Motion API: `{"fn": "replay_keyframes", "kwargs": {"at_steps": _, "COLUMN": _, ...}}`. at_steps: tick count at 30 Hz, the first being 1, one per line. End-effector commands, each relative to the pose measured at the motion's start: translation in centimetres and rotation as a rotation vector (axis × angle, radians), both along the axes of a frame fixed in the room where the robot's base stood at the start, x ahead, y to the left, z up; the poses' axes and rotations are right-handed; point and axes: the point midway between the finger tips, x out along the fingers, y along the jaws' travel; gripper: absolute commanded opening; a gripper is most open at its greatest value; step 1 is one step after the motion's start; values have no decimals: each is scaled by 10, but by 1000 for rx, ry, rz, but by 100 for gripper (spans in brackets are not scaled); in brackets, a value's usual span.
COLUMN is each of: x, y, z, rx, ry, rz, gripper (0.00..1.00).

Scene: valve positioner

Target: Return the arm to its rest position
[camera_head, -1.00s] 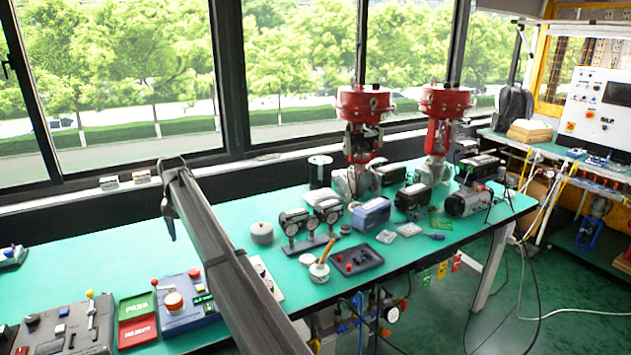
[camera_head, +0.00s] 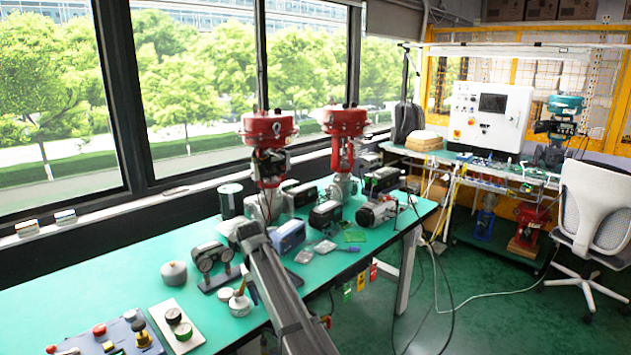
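My arm (camera_head: 283,297) reaches from the bottom edge up and left over the green workbench (camera_head: 140,285). My gripper (camera_head: 252,292) hangs at its far end, seen small and dark from the side, above the bench beside a round white pot (camera_head: 239,304). I cannot make out two separate fingers or whether they are open. No held object shows. The arm hides part of the bench behind it.
Two red-topped valves (camera_head: 268,130) (camera_head: 343,122) stand at the back of the bench. Twin gauges (camera_head: 210,256), a grey lidded jar (camera_head: 174,273) and a blue-grey box (camera_head: 287,237) are close to the gripper. A chair (camera_head: 596,205) stands right.

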Motion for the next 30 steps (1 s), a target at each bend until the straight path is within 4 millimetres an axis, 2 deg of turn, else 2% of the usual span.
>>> {"fn": "replay_keyframes", "kwargs": {"at_steps": 1, "x": -11, "y": -33, "z": -17, "rx": -10, "ry": 10, "rz": -17, "gripper": 63}}
{"fn": "replay_keyframes", "kwargs": {"at_steps": 3, "x": -20, "y": -66, "z": -44, "rx": -21, "ry": 28, "rz": -34, "gripper": 63}}
{"fn": "replay_keyframes", "kwargs": {"at_steps": 6, "x": -32, "y": -97, "z": -83, "rx": -30, "ry": 57, "rz": -52, "gripper": 63}}
{"fn": "replay_keyframes", "kwargs": {"at_steps": 17, "x": -88, "y": -163, "z": -206, "rx": -36, "ry": 162, "rz": -114, "gripper": 63}}
{"fn": "replay_keyframes", "kwargs": {"at_steps": 21, "x": -117, "y": -185, "z": -249, "rx": -36, "ry": 204, "rz": -140, "gripper": 63}}
{"fn": "replay_keyframes", "kwargs": {"at_steps": 30, "x": -189, "y": -229, "z": -328, "rx": -32, "ry": 292, "rz": -197, "gripper": 63}}
